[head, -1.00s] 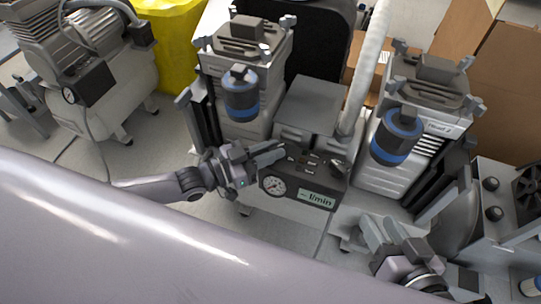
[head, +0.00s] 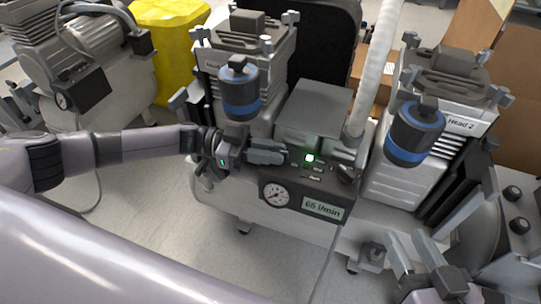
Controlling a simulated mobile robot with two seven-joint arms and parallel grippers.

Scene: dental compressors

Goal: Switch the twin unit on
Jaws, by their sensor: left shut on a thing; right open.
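The twin unit stands in the middle, with two pump heads (head: 241,62) (head: 440,118) and a control panel (head: 295,190) between them. The panel carries a round gauge (head: 276,196), a display (head: 323,208) reading about "65 l/min", a lit green lamp (head: 310,158), small switches and a dark knob (head: 346,174). My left gripper (head: 280,157) is at the panel's upper left edge, its fingers closed together against a thing there; the fingers hide what it is. My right gripper (head: 408,250) is open and empty, in front of the right pump head.
Another compressor (head: 85,65) stands at the far left beside a yellow bin (head: 175,50). A white hose (head: 377,70) rises behind the panel. A grey unit with knobs (head: 510,215) is at the right. Cardboard boxes (head: 515,110) stand behind.

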